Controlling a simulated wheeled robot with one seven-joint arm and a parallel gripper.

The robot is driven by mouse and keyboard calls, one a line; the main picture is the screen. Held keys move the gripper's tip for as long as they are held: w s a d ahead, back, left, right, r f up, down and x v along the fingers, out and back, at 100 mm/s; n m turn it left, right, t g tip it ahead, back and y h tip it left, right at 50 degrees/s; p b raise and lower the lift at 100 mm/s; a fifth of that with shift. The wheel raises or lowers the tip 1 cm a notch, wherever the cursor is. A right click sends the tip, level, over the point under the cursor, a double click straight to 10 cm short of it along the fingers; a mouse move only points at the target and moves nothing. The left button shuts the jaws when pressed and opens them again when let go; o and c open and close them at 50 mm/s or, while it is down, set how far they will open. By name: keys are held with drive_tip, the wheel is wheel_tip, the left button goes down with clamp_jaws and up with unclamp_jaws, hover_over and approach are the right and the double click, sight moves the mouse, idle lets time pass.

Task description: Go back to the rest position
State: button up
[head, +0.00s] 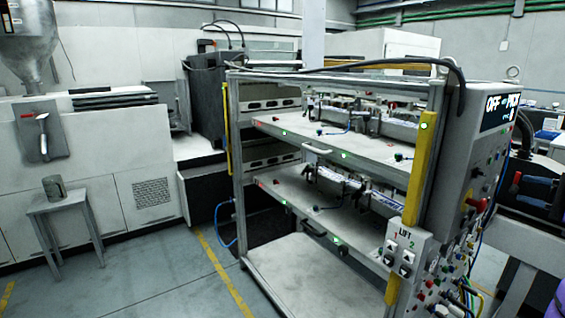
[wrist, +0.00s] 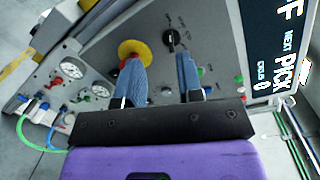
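My gripper (wrist: 156,62) is open and empty in the wrist view, its two blue fingers apart in front of a grey control panel (wrist: 219,50). A yellow-and-red stop button (wrist: 134,49) shows behind the left fingertip. A black switch (wrist: 172,38) shows just beyond the right fingertip. I cannot tell whether either finger touches the panel. In the head view my gripper (head: 520,191) is at the right edge, its blue fingers pointing left towards the panel (head: 478,150).
A shelved rack (head: 330,160) with a yellow post (head: 418,170) stands left of the panel. Cables and hoses (wrist: 45,135) hang from the panel's fittings. A grey stool (head: 66,203) stands far left, with clear floor (head: 160,275) between it and the rack.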

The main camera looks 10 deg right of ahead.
drive_tip(key=a+r+n+g+y, duration=0.3)
drive_tip(key=a+n+g, duration=0.55)
drive_tip(key=a, duration=1.05)
drive_tip(key=s+a+r+n+g+h, duration=0.1)
drive_tip(key=s+a+r+n+h, duration=0.1)
drive_tip(key=s+a+n+h, duration=0.6)
drive_tip(key=s+a+h, duration=0.1)
drive_tip(key=a+h, duration=0.1)
drive_tip(key=a, duration=0.2)
drive_tip(key=shift+a+r+g+h, duration=0.25)
drive_tip(key=shift+a+g+h, duration=0.1)
drive_tip(key=shift+a+h, duration=0.05)
